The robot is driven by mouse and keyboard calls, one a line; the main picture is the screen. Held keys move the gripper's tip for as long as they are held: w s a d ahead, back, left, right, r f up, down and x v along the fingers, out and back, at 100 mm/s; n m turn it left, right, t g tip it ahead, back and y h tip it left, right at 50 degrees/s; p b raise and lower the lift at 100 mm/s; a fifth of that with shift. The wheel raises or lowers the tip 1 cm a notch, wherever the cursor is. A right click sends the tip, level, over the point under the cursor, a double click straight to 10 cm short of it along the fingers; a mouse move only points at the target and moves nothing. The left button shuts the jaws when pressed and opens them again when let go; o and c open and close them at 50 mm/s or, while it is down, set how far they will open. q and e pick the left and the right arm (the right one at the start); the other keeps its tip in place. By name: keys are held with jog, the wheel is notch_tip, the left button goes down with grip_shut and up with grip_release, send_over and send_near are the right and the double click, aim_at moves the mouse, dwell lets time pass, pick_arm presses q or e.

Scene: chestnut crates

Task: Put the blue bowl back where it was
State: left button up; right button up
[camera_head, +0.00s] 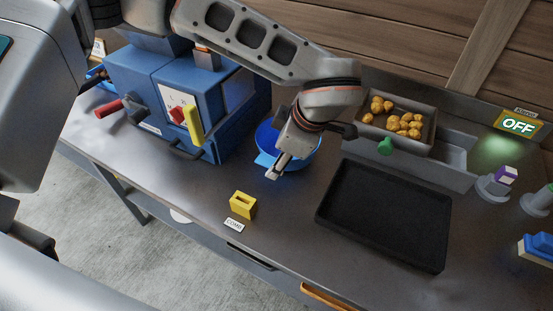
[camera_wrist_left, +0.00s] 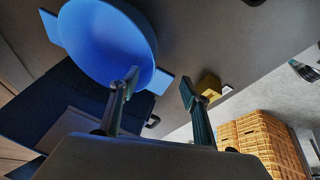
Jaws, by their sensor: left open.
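The blue bowl (camera_head: 308,150) stands on the grey bench, just right of the blue machine and partly hidden behind my left gripper. Light blue tabs stick out at its sides. My left gripper (camera_head: 277,165) is open at the bowl's near left side. In the left wrist view, the bowl (camera_wrist_left: 100,40) fills the upper left. One finger of my left gripper (camera_wrist_left: 158,84) overlaps the bowl's rim and the other is clear of it. I cannot tell whether the finger touches the rim. My right gripper is not in view.
The blue machine (camera_head: 155,85) with red and yellow handles stands left of the bowl. A black tray (camera_head: 385,215) lies to the right, with a grey crate (camera_head: 432,143) of chestnuts behind it. A yellow block (camera_head: 243,205) sits near the front edge. Bare bench lies between block and tray.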

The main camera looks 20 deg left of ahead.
pick_arm(q)
jog(key=v, duration=0.9)
jog(key=shift+r+p, duration=0.25)
jog(key=shift+p, duration=0.1)
jog(key=shift+s+d, duration=0.1)
